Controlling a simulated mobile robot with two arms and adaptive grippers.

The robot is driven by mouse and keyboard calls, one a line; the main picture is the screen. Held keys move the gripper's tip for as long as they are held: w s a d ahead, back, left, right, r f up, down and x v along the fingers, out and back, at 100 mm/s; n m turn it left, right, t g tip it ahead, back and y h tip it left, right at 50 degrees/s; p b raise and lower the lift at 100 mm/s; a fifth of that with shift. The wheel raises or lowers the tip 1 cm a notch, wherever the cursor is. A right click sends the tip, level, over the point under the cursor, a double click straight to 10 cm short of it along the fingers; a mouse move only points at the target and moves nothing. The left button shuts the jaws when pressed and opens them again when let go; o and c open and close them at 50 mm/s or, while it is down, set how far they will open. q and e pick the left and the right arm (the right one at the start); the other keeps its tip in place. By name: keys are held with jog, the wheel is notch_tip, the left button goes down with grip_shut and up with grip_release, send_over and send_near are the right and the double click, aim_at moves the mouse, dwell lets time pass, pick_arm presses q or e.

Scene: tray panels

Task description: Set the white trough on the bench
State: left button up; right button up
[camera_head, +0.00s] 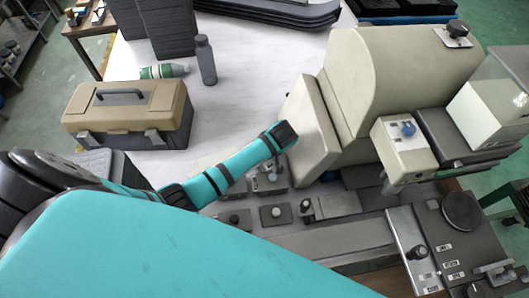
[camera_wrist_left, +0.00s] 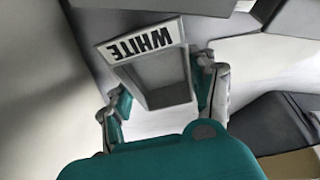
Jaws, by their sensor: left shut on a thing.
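A grey open trough (camera_wrist_left: 165,76) shows in the left wrist view, with a pale front plate whose word WHITE reads upside down there. My left gripper (camera_wrist_left: 163,98) is shut on it, one finger at each side. The trough looks tilted in this view, and I cannot tell whether it touches anything below. I cannot make out the trough in the head view. The white bench top (camera_head: 236,103) lies across the upper left and middle of the head view. My right gripper is not in view.
A large cream machine (camera_head: 405,70) stands at the right. Small knob blocks (camera_head: 275,214) lie before it. Bench surface is clear right of the toolbox.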

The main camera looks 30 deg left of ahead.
pick_arm(q)
jog(key=o, duration=1.4)
jog(key=v, duration=1.2)
jog(key=shift+r+b, duration=0.2)
jog(key=shift+b, duration=0.1)
